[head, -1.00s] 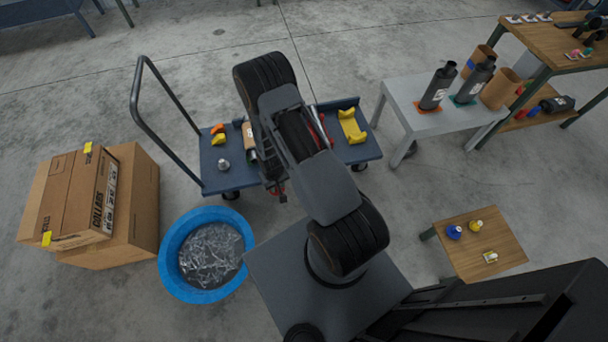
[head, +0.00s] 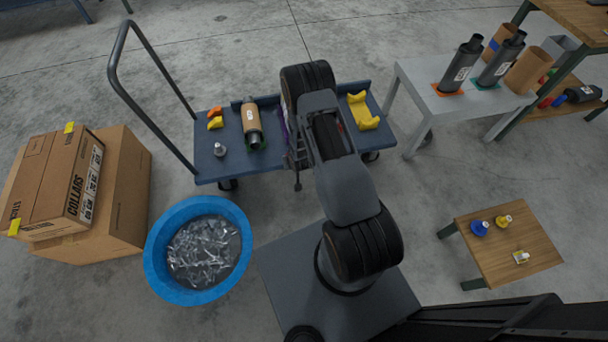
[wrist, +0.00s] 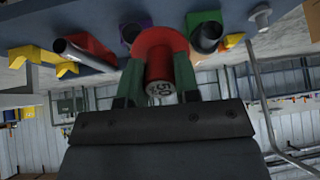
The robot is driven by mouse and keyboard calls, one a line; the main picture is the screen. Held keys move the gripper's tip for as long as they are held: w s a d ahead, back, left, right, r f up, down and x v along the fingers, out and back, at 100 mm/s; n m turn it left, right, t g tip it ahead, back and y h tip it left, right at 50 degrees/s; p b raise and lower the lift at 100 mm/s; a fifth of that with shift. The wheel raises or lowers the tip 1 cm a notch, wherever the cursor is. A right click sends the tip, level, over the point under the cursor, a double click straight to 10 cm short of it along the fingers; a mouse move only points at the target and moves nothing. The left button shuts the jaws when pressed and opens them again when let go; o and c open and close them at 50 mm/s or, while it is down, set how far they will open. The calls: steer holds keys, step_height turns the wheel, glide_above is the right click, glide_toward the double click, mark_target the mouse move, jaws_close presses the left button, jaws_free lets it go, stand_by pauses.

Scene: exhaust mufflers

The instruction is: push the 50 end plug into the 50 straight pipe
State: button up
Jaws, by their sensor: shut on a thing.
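My gripper (wrist: 160,72) is shut on the 50 end plug (wrist: 161,90), a pale round piece marked "50" between the two green fingers. A red arch-shaped part (wrist: 158,38) sits just beyond it; I cannot tell if it belongs to the plug. In the wrist view one dark pipe (wrist: 75,48) rests in a red cradle to the left, and another dark-ended pipe (wrist: 208,36) in a green cradle to the right. The latter shows in the head view as a tan-wrapped pipe (head: 251,118). I cannot read which is the 50 straight pipe. My arm hides the gripper in the head view.
The blue cart (head: 225,170) also bears a small silver piece (head: 220,149), orange and yellow blocks (head: 215,122), and a yellow cradle (head: 362,112). A blue tub (head: 152,260) and cartons (head: 110,215) stand left. A grey table (head: 425,100) and wooden stool (head: 510,255) stand right.

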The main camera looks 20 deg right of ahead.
steer(key=w+d+f+t+h+b, duration=0.1)
steer(key=f+t+b, duration=0.4)
steer(key=b, duration=0.5)
steer(key=w+d+f+m+t+h+b, duration=0.1)
steer(key=d+f+t+b, duration=0.4)
steer(key=f+b, duration=0.5)
steer(key=shift+w+d+m+t+h+b, duration=0.3)
steer(key=shift+w+d+t+h+b, duration=0.25)
steer(key=shift+w, duration=0.65)
steer(key=shift+f, duration=0.2)
steer(key=shift+b, duration=0.35)
steer(key=shift+w+d+b, duration=0.15)
steer(key=shift+w+b, duration=0.05)
steer(key=shift+w, duration=0.75)
steer(key=shift+w+d+b, duration=0.15)
steer(key=shift+w+d, duration=0.05)
steer(key=shift+w, duration=0.7)
steer(key=shift+w+d+b, duration=0.15)
steer(key=shift+w+b, duration=0.05)
steer(key=shift+w, duration=0.75)
steer(key=shift+w+d, duration=0.15)
steer(key=shift+w, duration=0.55)
steer(key=shift+w+d, duration=0.1)
steer(key=shift+w, duration=0.6)
